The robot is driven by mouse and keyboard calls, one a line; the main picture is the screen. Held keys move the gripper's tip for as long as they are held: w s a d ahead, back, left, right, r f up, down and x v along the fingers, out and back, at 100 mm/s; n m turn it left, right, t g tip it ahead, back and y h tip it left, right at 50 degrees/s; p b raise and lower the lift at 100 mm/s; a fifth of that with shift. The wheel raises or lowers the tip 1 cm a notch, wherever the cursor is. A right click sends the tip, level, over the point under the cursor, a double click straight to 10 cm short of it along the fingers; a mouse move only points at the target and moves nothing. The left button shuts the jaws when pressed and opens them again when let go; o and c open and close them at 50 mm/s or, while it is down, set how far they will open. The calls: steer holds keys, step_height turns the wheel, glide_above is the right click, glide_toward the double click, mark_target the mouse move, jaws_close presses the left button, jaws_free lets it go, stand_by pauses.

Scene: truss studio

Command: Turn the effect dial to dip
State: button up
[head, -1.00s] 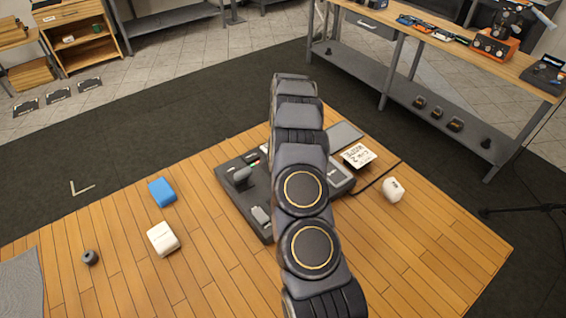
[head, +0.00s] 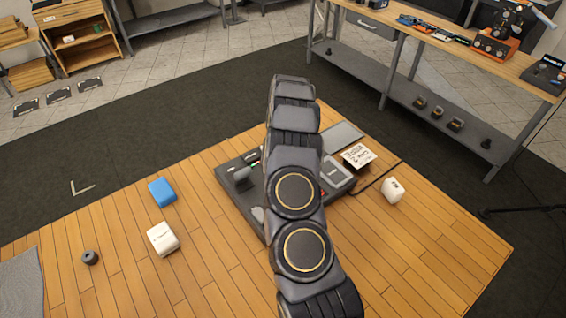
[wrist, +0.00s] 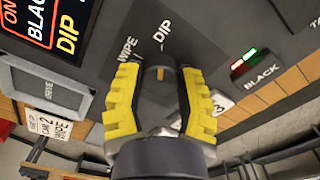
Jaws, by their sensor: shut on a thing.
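The effect dial (wrist: 160,88) is a dark knob with an orange pointer mark, between the two yellow fingers of my gripper (wrist: 160,105) in the wrist view. The fingers are shut on it. The label DIP (wrist: 162,36) and its tick lie just above the pointer, and the label WIPE (wrist: 127,50) is up and to the left. The pointer points up, roughly at the DIP tick. In the head view my arm covers the dial and gripper. The dark control console (head: 229,178) shows on both sides of my arm.
In the wrist view a lit display (wrist: 45,20) is at the upper left, and red and green lights (wrist: 243,62) sit above BLACK. In the head view a blue box (head: 162,191), white boxes (head: 163,239) and a lettered card (head: 356,156) lie around the console.

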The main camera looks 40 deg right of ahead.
stand_by(0.4)
steer(key=o, duration=1.1)
step_height(320, 180, up, 12)
